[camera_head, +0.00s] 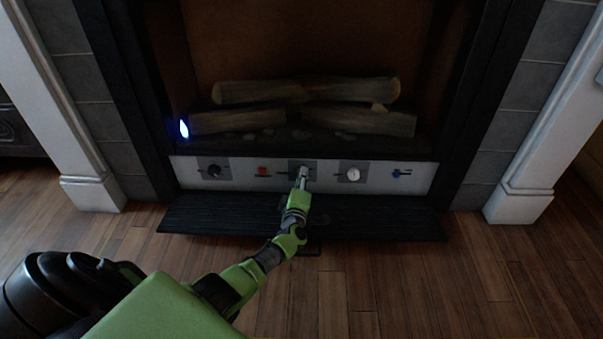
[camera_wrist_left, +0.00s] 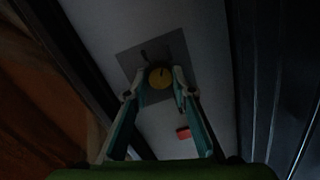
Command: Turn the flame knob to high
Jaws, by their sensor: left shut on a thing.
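A white control panel (camera_head: 226,173) runs below the fireplace opening. My left gripper (camera_head: 302,177) reaches the middle control on it and is shut on it, mostly hiding it in the head view. A dark mark shows on the knob's face. The panel's lettering is too small to read, so I cannot tell the knob's setting. My right gripper is not in view.
A dark knob (camera_head: 214,170), a red control (camera_head: 263,171), a white dial (camera_head: 353,174) and a blue control (camera_head: 396,173) share the panel. A small blue flame (camera_head: 184,129) burns left of the logs (camera_head: 305,91). A black flap (camera_head: 385,220) juts out below the panel.

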